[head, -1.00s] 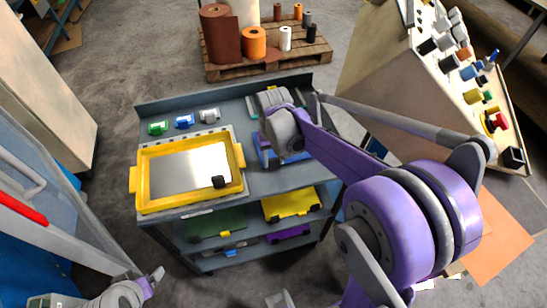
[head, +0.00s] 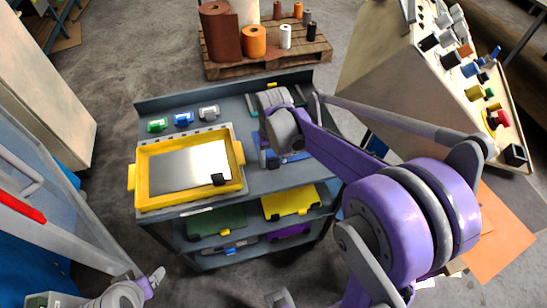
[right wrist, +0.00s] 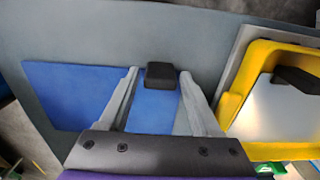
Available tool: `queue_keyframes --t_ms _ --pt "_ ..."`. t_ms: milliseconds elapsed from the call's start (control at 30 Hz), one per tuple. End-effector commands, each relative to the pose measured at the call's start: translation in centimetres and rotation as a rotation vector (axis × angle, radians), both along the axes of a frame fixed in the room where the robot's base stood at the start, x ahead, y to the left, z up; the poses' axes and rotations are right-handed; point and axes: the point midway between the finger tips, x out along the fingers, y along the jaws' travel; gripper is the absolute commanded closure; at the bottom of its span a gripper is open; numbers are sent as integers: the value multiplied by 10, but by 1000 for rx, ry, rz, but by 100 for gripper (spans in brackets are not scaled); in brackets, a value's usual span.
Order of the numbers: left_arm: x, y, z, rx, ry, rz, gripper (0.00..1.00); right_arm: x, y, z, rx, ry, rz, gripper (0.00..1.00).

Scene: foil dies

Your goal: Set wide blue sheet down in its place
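The wide blue sheet (right wrist: 75,90) lies flat on the grey cart top in the right wrist view, with a black grip block (right wrist: 160,75) on it. My right gripper (right wrist: 158,75) is over the sheet. Its two fingers stand on either side of the block, with a visible gap on the left and a narrow one on the right, so it looks open. In the head view the blue sheet (head: 268,159) shows only in part under my right gripper (head: 285,145). My left arm's end (head: 145,287) is at the lower left, and its fingers are not clear.
A yellow-framed tray (head: 140,185) with a shiny plate and black block sits left on the cart top (head: 225,105). Small green, blue and white items stand behind it. Lower shelves hold green (head: 215,222) and yellow (head: 290,203) sheets. A control console (head: 385,75) stands at right.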

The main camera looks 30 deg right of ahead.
Motion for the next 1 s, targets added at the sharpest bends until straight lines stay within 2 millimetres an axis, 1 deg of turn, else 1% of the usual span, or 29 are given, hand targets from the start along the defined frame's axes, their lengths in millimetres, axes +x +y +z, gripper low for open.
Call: queue_keyframes --t_ms 33,67,333,467,567,800,900,1000 --pt "0 0 0 0 0 0 20 0 0 0 0 0 0 25" --pt "0 0 0 0 0 0 20 0 0 0 0 0 0 20" --pt "0 0 0 0 0 0 20 0 0 0 0 0 0 20" --pt "0 0 1 0 -1 0 20 0 0 9 0 0 0 20" --pt "1 0 3 0 -2 0 20 0 0 25 0 0 0 20" --pt "2 0 8 0 -4 0 20 0 0 74 0 0 -1 20" --pt "3 0 10 0 -5 0 20 0 0 90 0 0 0 20" --pt "3 0 10 0 -5 0 20 0 0 101 0 0 0 20"
